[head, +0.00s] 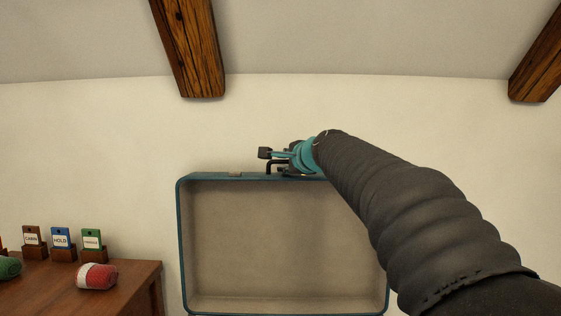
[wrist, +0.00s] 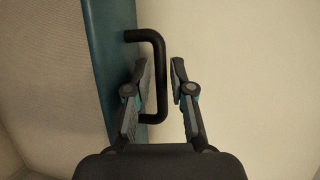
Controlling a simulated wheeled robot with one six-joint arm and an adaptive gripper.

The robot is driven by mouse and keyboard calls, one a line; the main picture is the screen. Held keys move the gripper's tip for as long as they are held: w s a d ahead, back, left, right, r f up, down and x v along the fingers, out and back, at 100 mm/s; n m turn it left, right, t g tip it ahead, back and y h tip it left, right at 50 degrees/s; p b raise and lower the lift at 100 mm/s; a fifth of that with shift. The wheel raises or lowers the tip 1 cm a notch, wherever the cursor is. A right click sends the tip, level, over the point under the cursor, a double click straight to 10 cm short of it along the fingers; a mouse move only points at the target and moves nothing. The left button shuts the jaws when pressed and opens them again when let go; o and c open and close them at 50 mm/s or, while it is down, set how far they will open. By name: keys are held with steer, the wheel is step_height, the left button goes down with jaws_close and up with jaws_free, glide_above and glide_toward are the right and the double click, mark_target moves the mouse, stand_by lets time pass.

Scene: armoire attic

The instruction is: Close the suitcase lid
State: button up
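The suitcase lid (head: 285,240) stands open and upright in the head view, with a teal rim and beige lining. Its teal edge (wrist: 112,50) runs down the left of the wrist view. A black handle (wrist: 159,75) sticks out from that edge; it also shows on the lid's top edge in the head view (head: 270,167). My gripper (head: 278,155) is at the top edge by the handle. In the wrist view my gripper (wrist: 160,68) is open, with the handle's bar between its fingers. The left finger is within the handle loop, the right one outside it. The suitcase's base is out of view.
A wooden table (head: 130,290) at lower left holds a red and white yarn ball (head: 97,276), a green ball (head: 9,267) and several tagged card holders, one reading HOLD (head: 61,240). Wooden beams (head: 190,45) cross the sloped ceiling above. The wall behind is plain.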

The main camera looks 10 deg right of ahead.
steer(key=shift+w+a+f, duration=0.1)
steer(key=shift+w+a, duration=0.05)
steer(key=shift+w, duration=0.4)
jaws_close()
